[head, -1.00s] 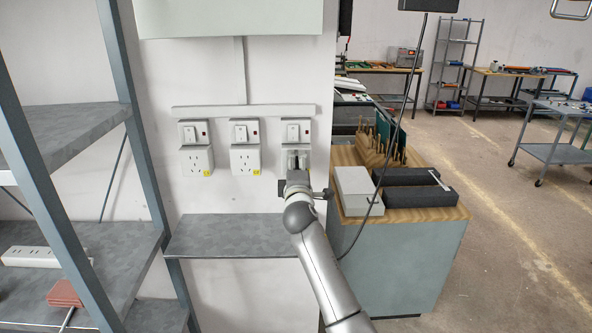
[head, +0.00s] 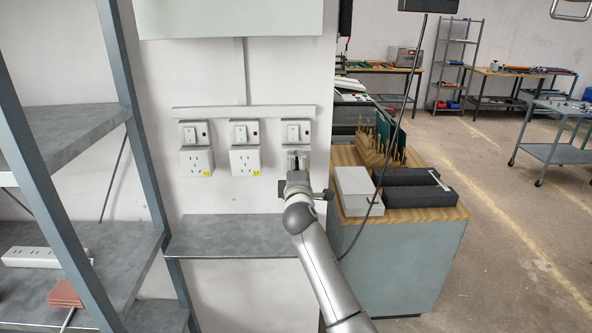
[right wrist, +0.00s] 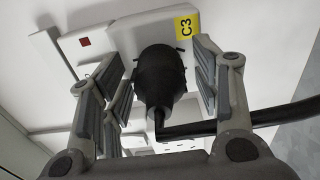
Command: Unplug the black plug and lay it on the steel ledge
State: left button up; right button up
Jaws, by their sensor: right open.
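The black plug (right wrist: 160,77) sits in the white socket labelled C3 (right wrist: 203,47) in the right wrist view, with its black cable running off to the right. My right gripper (right wrist: 158,85) is open, with its fingers on either side of the plug and gaps visible between. In the head view my right gripper (head: 297,165) is in front of the rightmost socket and hides the plug. The steel ledge (head: 230,236) is a bare grey shelf on the wall below the sockets. My left gripper is not in view.
Two more wall sockets (head: 197,162) (head: 245,160) are to the left, both empty. A steel rack (head: 60,150) with a white power strip (head: 45,257) stands at left. A wood-topped cabinet (head: 400,213) with grey and black boxes is close on the right.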

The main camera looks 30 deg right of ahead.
jog(key=shift+c, duration=0.5)
grip_shut()
jog(key=shift+s+a+f+p, duration=0.1)
jog(key=shift+p, duration=0.2)
jog(key=shift+s+a, duration=0.1)
jog(key=shift+s, duration=0.05)
jog(key=shift+s+a+r+p, duration=0.2)
jog(key=shift+s+a+p, duration=0.15)
jog(key=shift+s, duration=0.25)
jog(key=shift+s+a+f, duration=0.1)
jog(key=shift+s+a, duration=0.1)
jog(key=shift+s, duration=0.1)
jog(key=shift+p+v, duration=0.85)
jog(key=shift+v, duration=0.85)
